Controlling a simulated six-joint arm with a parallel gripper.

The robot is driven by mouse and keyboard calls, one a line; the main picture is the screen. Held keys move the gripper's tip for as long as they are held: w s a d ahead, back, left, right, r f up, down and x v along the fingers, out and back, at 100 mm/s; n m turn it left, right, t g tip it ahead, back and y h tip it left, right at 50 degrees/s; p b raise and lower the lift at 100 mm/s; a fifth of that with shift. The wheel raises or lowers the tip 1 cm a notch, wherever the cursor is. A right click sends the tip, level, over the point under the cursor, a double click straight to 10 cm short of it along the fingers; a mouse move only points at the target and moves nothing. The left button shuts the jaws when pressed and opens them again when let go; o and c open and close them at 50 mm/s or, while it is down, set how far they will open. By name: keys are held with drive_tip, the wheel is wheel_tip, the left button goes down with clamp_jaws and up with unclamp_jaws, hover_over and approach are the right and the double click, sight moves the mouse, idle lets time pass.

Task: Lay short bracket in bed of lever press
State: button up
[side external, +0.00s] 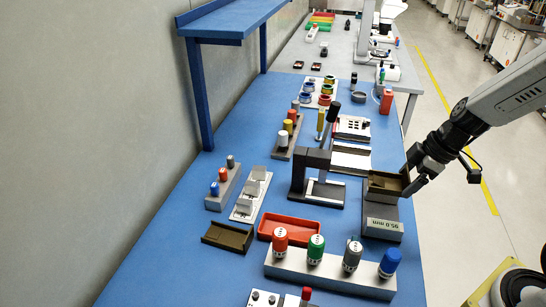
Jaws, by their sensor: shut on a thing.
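My gripper (407,176) is at the right, shut on a brown channel-shaped bracket (384,187). The bracket is over the far part of a grey measuring block; whether it touches the block is unclear. A second brown bracket (228,237) lies on the blue table at the left. Which of the two is shorter is hard to tell from this angle. The dark lever press (311,160) stands left of my gripper, with its lever raised. Its pale bed (325,194) looks empty, though the press head hides part of it.
The grey measuring block (383,222) shows a millimetre reading. A red tray (290,229) and a rack of coloured-capped bottles (330,272) stand in front of the press. White trays (350,158) lie behind it. Bare blue table (175,240) is at the left.

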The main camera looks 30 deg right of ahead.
drive_tip(key=shift+f, duration=1.1)
drive_tip(key=w+f, duration=0.2)
drive_tip(key=w, duration=0.2)
drive_tip(key=w+f, duration=0.3)
drive_tip(key=w, duration=0.1)
drive_tip(key=w+d+f, duration=0.1)
drive_tip(key=w+f, duration=0.2)
drive_tip(key=w, duration=0.1)
drive_tip(key=shift+w+d+f, duration=0.1)
drive_tip(key=shift+w+f, duration=0.15)
drive_tip(key=shift+w, duration=0.1)
drive_tip(key=shift+w+f, duration=0.35)
drive_tip(key=shift+w, duration=0.05)
drive_tip(key=shift+w+f, duration=0.25)
drive_tip(key=shift+f, duration=1.6)
drive_tip(key=shift+f, duration=0.15)
